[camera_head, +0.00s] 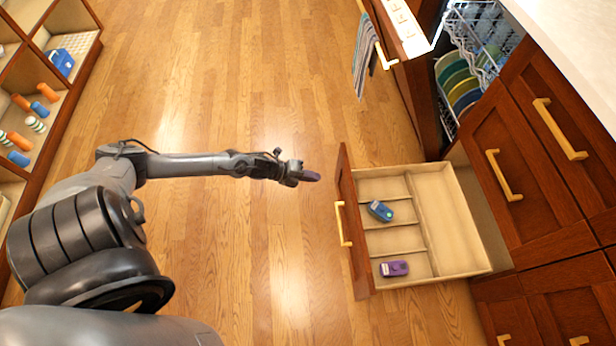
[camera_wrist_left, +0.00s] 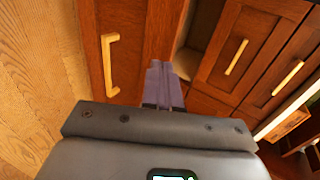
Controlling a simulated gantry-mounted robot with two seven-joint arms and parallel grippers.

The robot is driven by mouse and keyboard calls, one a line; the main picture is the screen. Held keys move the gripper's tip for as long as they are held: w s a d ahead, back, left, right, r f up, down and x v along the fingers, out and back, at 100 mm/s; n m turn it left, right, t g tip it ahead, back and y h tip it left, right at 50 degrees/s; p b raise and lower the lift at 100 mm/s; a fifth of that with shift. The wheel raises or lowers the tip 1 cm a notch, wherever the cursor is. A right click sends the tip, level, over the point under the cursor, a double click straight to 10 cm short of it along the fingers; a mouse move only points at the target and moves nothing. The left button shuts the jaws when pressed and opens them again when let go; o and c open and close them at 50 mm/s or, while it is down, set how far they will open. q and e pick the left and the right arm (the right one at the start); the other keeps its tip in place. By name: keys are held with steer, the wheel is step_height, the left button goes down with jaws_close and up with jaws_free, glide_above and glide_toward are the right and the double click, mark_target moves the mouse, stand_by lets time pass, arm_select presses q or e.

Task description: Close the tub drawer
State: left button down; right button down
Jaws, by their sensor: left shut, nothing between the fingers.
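The tub drawer (camera_head: 452,218) is pulled out from the cabinet on the right in the head view. Its wooden front panel (camera_head: 357,225) has a pale handle (camera_head: 341,224). Inside, in the divided compartments, lie a blue item (camera_head: 380,211) and a purple item (camera_head: 394,268). My left gripper (camera_head: 312,176) is shut and empty, a little left of the far end of the drawer front, apart from it in the head view. In the left wrist view my left gripper's purple fingers (camera_wrist_left: 162,82) are together, with a drawer-front handle (camera_wrist_left: 109,62) to their left. My right gripper is not in view.
An open dishwasher (camera_head: 468,80) with plates in its rack stands beyond the drawer; its door (camera_head: 402,70) carries a hanging towel (camera_head: 364,55). Closed cabinet fronts (camera_head: 545,150) are at right. Open shelves (camera_head: 40,120) are at left. The floor between is clear.

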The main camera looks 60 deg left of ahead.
arm_select(q)
steer(key=b, duration=0.5)
glide_toward(347, 180)
steer(key=x, duration=0.5)
steer(key=shift+s+d+f, duration=0.15)
steer(key=shift+s+f, duration=0.1)
steer(key=shift+w+d+r, duration=0.1)
steer(key=shift+w+d, duration=0.05)
steer(key=shift+w, duration=0.4)
steer(key=shift+w+d, duration=0.1)
steer(key=shift+d, duration=0.1)
steer(key=shift+a+r, duration=0.1)
